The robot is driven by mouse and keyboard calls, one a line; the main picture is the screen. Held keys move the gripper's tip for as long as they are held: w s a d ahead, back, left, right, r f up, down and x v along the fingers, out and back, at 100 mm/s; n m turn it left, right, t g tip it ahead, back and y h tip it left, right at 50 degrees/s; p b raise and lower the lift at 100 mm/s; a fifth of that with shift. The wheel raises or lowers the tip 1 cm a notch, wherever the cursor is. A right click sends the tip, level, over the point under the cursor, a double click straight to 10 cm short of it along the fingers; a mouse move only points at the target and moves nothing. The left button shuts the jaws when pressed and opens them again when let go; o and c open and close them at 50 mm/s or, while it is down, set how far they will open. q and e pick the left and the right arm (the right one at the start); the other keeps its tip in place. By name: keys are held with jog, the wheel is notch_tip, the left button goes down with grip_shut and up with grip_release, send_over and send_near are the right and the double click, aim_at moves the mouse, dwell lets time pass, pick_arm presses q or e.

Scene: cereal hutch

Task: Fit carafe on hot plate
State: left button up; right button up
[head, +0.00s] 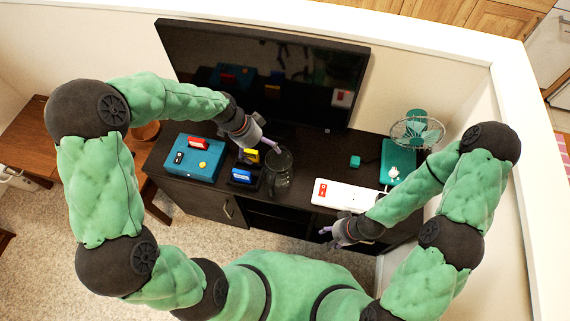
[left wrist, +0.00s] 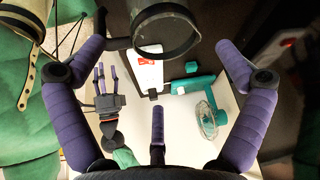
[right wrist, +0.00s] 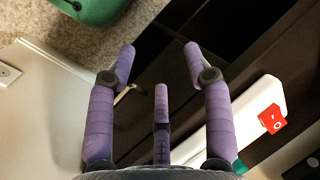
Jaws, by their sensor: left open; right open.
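The glass carafe (head: 279,172) appears upright on the dark cabinet near its front edge, just right of the blue and yellow items. In the left wrist view the carafe (left wrist: 166,30) shows its round dark rim and a handle to the left. My left gripper (head: 268,147) is open beside the top of the carafe, with its fingers (left wrist: 160,60) spread; I cannot tell whether they touch it. My right gripper (head: 328,236) is open and empty in front of the cabinet, below the white strip. I cannot clearly identify the hot plate.
Blue (head: 241,176) and yellow (head: 249,156) items sit beside the carafe. A white strip (head: 345,196) with a red switch lies right. A teal fan (head: 415,132) and dark screen (head: 262,75) stand behind.

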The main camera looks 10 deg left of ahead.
aim_at(270, 153)
pick_arm(q)
jog(key=b+x, duration=0.1)
jog(key=x, duration=0.4)
jog(key=shift+w+d+b, duration=0.15)
jog(key=shift+w+b, duration=0.1)
jog(key=shift+b, duration=0.15)
jog(key=b+x, duration=0.2)
jog(key=x, duration=0.3)
jog(key=shift+s+d, duration=0.15)
jog(key=shift+d, duration=0.05)
jog(key=c, duration=1.3)
jog(key=shift+c, duration=0.2)
jog(key=shift+r, duration=0.1)
